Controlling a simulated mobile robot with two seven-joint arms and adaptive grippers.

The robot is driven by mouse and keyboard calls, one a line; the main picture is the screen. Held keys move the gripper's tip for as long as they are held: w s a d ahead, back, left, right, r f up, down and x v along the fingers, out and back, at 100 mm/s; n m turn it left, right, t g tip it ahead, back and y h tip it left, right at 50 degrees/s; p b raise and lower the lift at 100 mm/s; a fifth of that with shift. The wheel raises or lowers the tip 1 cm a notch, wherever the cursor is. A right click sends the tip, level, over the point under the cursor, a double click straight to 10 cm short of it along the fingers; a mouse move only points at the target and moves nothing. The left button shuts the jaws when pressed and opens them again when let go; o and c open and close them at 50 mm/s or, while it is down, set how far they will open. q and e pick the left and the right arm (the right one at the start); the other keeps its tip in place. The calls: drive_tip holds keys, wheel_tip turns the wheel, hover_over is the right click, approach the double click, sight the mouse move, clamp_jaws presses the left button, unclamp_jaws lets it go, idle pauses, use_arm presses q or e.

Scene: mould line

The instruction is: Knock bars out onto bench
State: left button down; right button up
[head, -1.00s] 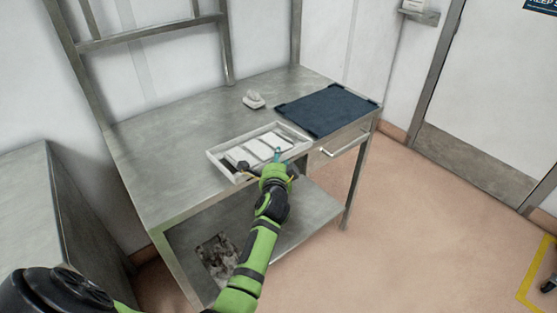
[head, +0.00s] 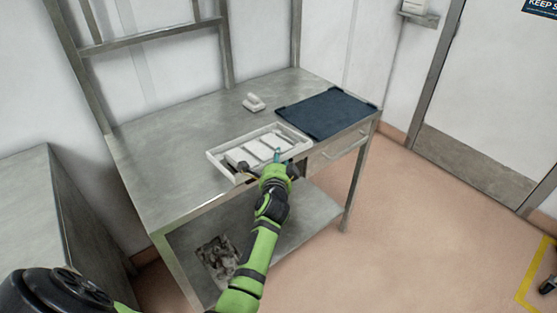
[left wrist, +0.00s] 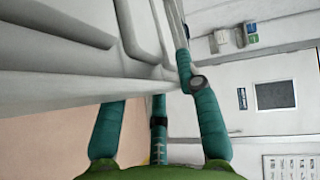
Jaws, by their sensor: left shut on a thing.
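A pale, shallow mould (head: 217,161) lies at the front edge of the steel bench (head: 165,155). White bar shapes (head: 257,149) sit side by side within its rim. My left gripper (head: 277,158) is at the mould's front right edge. In the left wrist view, the gripper's teal fingers (left wrist: 158,108) are close around the mould's pale rim (left wrist: 60,87), and the gripper is shut on it. The fingertip contact is partly hidden. My right gripper is in neither view.
A dark blue mat (head: 327,111) lies at the bench's right end. A small pale block with a handle (head: 254,102) stands behind the mould. A dark knob (head: 243,167) shows left of my gripper. The bench's left part is clear. A drawer handle (head: 340,147) juts out below the mat.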

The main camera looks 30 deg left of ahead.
use_arm(q)
drive_tip(key=shift+f+b, duration=0.95)
drive_tip(key=shift+f, duration=0.15)
drive_tip(key=shift+f, duration=0.3)
drive_tip(key=c, duration=0.8)
unclamp_jaws()
drive_tip(key=shift+s+f, duration=0.15)
drive_tip(key=shift+f, duration=0.1)
